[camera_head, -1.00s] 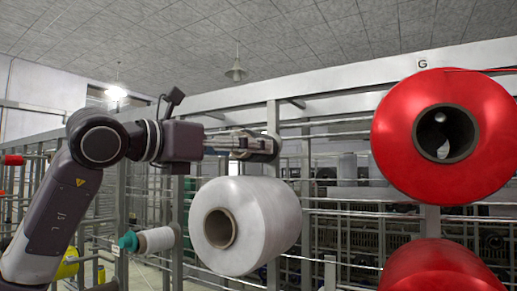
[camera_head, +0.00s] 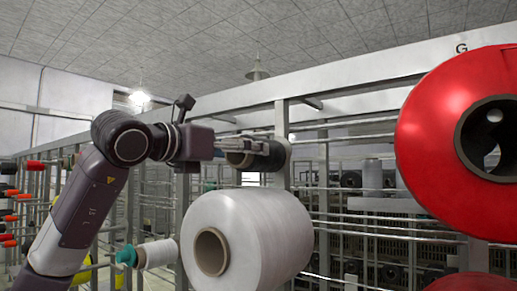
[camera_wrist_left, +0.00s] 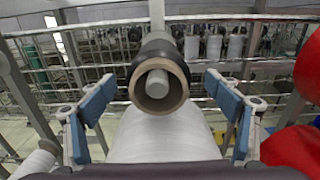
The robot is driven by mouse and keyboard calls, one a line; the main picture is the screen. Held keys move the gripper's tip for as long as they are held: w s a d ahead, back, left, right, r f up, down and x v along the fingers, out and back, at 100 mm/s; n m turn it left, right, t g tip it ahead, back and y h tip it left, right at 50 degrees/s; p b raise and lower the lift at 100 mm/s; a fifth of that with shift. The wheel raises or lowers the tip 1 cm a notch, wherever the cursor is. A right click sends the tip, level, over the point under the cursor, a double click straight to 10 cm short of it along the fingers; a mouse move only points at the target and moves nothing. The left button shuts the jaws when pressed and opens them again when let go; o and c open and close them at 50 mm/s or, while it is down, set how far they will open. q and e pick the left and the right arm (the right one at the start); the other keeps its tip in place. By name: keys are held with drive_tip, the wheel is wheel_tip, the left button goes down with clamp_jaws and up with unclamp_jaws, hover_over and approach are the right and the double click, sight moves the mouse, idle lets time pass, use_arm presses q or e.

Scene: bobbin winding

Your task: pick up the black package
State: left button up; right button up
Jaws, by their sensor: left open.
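The black package (camera_head: 277,160) shows in the head view behind my left gripper (camera_head: 264,147), partly covered by its fingers. In the left wrist view the black package (camera_wrist_left: 167,53) is at upper middle, with its brown core tube facing the camera and a grey peg inside it. My left gripper (camera_wrist_left: 160,86) is open, with one blue-padded finger on each side of the package's near end. Nothing is held in it. I cannot tell whether the fingers touch the package. My right gripper is not in view.
A large white package (camera_head: 262,232) sits just below the black one. A big red package (camera_head: 440,130) is at the right, with another red one (camera_head: 470,283) under it. A small white bobbin with a teal end (camera_head: 158,252) is at lower left. Metal rails and posts (camera_head: 281,120) stand behind.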

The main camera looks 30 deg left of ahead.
sight(278, 158)
use_arm(q)
drive_tip(key=w+p, duration=0.1)
drive_tip(key=w, duration=0.2)
drive_tip(key=shift+w, duration=0.1)
drive_tip(key=shift+w+f, duration=0.2)
drive_tip(key=shift+w, duration=0.4)
drive_tip(key=shift+s, duration=0.1)
drive_tip(key=shift+s+r, duration=0.1)
drive_tip(key=c, duration=1.4)
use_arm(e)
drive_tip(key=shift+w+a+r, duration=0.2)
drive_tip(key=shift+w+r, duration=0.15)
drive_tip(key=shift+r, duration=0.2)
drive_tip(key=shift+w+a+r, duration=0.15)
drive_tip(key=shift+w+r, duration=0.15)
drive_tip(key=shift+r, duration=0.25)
use_arm(q)
drive_tip(key=shift+r+p, duration=0.1)
drive_tip(key=shift+p, duration=0.2)
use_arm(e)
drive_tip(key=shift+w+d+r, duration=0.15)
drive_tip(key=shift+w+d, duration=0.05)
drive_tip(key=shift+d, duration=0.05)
